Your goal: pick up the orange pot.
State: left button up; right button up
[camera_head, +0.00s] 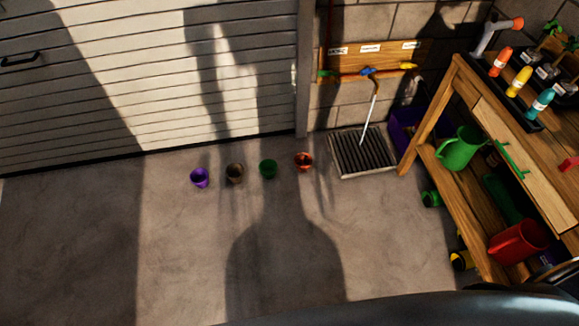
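The orange pot (304,161) stands on the concrete floor near the garage door, at the right end of a row of small pots. It is just left of the floor drain grate. A green pot (268,169), a brown pot (235,173) and a purple pot (200,178) stand to its left, with gaps between them. Neither of my grippers shows in the head view.
A wooden workbench (430,170) stands at the right, with bottles, a green watering can (460,148) and a red container (518,241) on it. A drain grate (362,152) lies by the wall. The floor in front of the pots is clear.

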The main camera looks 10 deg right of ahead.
aim_at(303, 161)
jog(key=i+l+z, duration=0.15)
jog(key=l, duration=0.4)
jog(key=i+l+z, duration=0.2)
jog(key=i+l, duration=0.2)
jog(key=i+l+z, duration=0.15)
jog(key=i+l, duration=0.15)
jog(key=l, duration=0.25)
jog(key=i+j+z, duration=0.1)
jog(key=i+j, duration=0.1)
jog(key=j, duration=0.1)
